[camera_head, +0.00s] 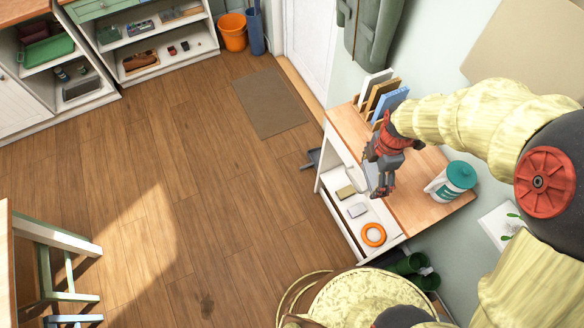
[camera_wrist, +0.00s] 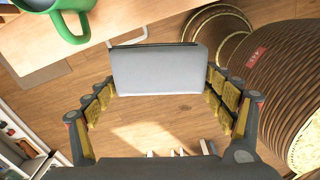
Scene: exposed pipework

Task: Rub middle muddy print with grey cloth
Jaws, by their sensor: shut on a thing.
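My gripper (camera_head: 385,170) is over the left edge of the small wooden-topped cabinet. In the wrist view its two fingers (camera_wrist: 165,100) are on either side of a flat, pale grey piece (camera_wrist: 160,68), which appears to be the grey cloth. It is held between them, with its broad face toward the wrist camera. In the head view the grey piece (camera_head: 371,174) is partly hidden by the gripper.
The cabinet top (camera_head: 415,195) bears a teal-lidded container (camera_head: 452,180) and a file rack (camera_head: 382,97). A doormat (camera_head: 269,103) lies by the door.

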